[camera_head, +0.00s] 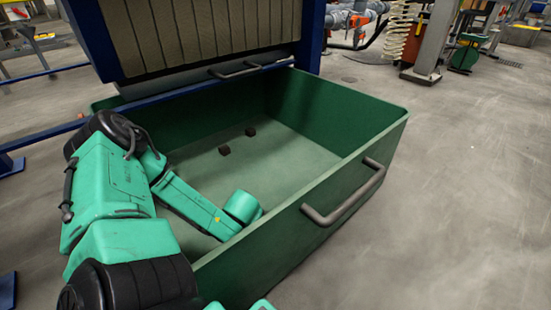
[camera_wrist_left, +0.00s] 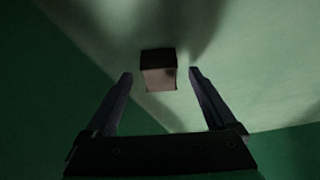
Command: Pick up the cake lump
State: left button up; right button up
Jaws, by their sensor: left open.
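Two small dark brown cake lumps lie apart on the floor of the green bin in the head view, a nearer one (camera_head: 224,150) and a farther one (camera_head: 250,132). One blocky lump (camera_wrist_left: 158,70) shows in the left wrist view, dark on one side and paler on the side facing the camera. My left gripper (camera_wrist_left: 160,76) is open, with the lump in line with the gap between its fingertips. The lump looks beyond the tips, and no contact shows. I cannot tell which lump it is. The gripper's fingers do not show in the head view. My right gripper is not in view.
The green bin (camera_head: 358,138) has high walls around the lumps and a grey handle (camera_head: 345,196) outside its right wall. The filter press plates (camera_head: 205,38) and blue frame stand over its back edge. Open concrete floor (camera_head: 455,190) lies to the right.

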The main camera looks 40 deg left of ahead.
pick_arm(q)
jog(key=shift+w, duration=0.1)
grip_shut()
